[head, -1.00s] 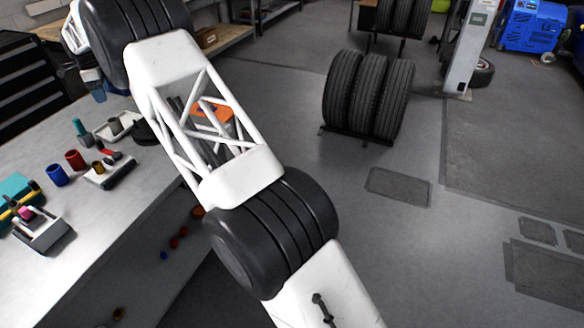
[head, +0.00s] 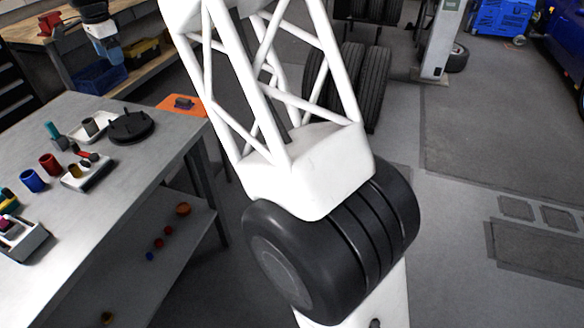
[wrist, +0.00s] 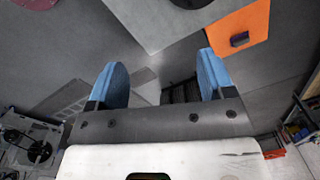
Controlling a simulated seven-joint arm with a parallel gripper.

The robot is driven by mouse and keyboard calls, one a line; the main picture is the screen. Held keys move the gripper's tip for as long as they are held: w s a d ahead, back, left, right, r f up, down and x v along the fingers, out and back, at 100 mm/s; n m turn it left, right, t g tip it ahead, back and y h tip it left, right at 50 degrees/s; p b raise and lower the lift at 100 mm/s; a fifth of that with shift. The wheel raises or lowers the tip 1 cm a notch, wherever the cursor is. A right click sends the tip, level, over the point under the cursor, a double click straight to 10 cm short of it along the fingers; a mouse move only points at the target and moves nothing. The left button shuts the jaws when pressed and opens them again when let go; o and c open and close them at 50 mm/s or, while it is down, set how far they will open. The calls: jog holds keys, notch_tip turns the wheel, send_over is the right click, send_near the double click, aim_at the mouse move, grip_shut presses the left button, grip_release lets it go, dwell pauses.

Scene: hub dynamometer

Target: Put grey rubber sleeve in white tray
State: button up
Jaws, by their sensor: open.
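The white tray (head: 77,134) stands on the grey workbench at the left of the head view. A grey cylinder that looks like the grey rubber sleeve (head: 90,127) stands upright inside it. My gripper (head: 108,52) shows at the upper left of the head view, beyond the bench and apart from the tray. In the wrist view its two blue fingers are spread with nothing between them (wrist: 162,82). The tray and sleeve are not seen in the wrist view.
A black round plate (head: 131,127) lies right of the tray. Red (head: 50,163) and blue (head: 32,180) cylinders and a small white holder (head: 88,173) stand nearer. An orange mat (head: 190,105) lies beyond the bench corner. My arm covers the middle of the head view.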

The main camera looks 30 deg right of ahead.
jog(key=s+d+r+n, duration=0.2)
jog(key=s+d, duration=0.4)
jog(key=s, duration=0.4)
jog(key=s+d+r+n+t, duration=0.1)
jog(key=s+d+r+n, duration=0.1)
jog(key=s+d, duration=0.55)
jog(key=s+d+r+n, duration=0.2)
jog(key=s+d, duration=0.3)
jog(key=s, duration=0.6)
jog(key=s+d+f+n, duration=0.2)
jog(key=s+d+f, duration=0.1)
jog(key=s, duration=0.7)
jog(key=s+d+f+n, duration=0.2)
jog(key=s+d+f, duration=0.1)
jog(key=s, duration=0.8)
jog(key=s+d+f+n, duration=0.2)
jog(key=s+f, duration=0.3)
jog(key=s, duration=0.5)
jog(key=shift+s+d+f+n+t, duration=0.2)
jog(key=shift+d+n+t, duration=0.2)
jog(key=shift+d, duration=0.2)
